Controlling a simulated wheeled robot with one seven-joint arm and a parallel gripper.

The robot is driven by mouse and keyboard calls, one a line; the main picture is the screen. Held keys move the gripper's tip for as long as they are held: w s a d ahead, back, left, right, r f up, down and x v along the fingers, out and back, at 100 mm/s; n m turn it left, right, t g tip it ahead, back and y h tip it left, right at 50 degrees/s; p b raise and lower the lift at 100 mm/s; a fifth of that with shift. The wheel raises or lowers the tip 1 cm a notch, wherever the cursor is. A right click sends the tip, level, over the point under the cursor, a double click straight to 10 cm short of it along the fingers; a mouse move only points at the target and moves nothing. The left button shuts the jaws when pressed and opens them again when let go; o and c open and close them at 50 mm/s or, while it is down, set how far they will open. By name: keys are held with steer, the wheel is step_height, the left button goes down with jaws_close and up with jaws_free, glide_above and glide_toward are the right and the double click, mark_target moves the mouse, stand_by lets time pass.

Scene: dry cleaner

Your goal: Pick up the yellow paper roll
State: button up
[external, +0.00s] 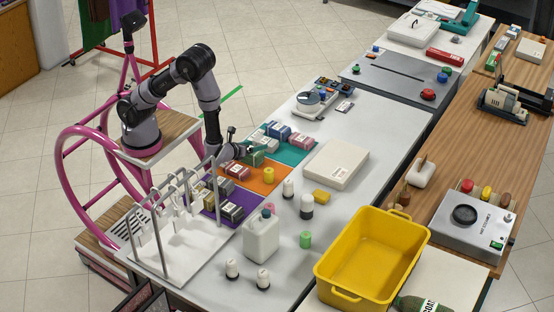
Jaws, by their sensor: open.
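The yellow paper roll (269,175) stands upright on the orange section (258,187) of the coloured mat on the white table. My gripper (243,151) is low over the mat, behind and to the left of the roll, apart from it. Its jaws are open; they are small in this view, and I cannot tell whether they touch anything.
Small boxes stand near my gripper on the teal (291,153) and purple (215,210) sections. A white rack (178,240), a white jug (261,237), bottles (306,207), a yellow block (321,196), a green roll (305,240) and a yellow crate (341,293) stand around.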

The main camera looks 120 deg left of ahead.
mark_target(265, 171)
steer(key=f+m+t, duration=0.1)
steer(key=f, duration=0.3)
steer(key=f+m, duration=0.2)
steer(key=f, duration=0.2)
steer(key=f+m+t, duration=0.1)
steer(key=f+m, duration=0.1)
steer(key=f, duration=0.2)
steer(key=shift+w+d+f+t+h, duration=0.2)
steer(key=shift+d+t+h, duration=0.1)
steer(key=shift+d+h, duration=0.1)
steer(key=x, duration=0.4)
steer(key=shift+w+a+f, duration=0.1)
steer(key=shift+a+f, duration=0.15)
steer(key=shift+f, duration=0.05)
steer(key=shift+w+x, duration=0.15)
steer(key=shift+x, duration=1.35)
steer(key=shift+w+x, duration=0.2)
steer(key=shift+x, duration=1.3)
steer(key=shift+d, duration=0.1)
jaws_close()
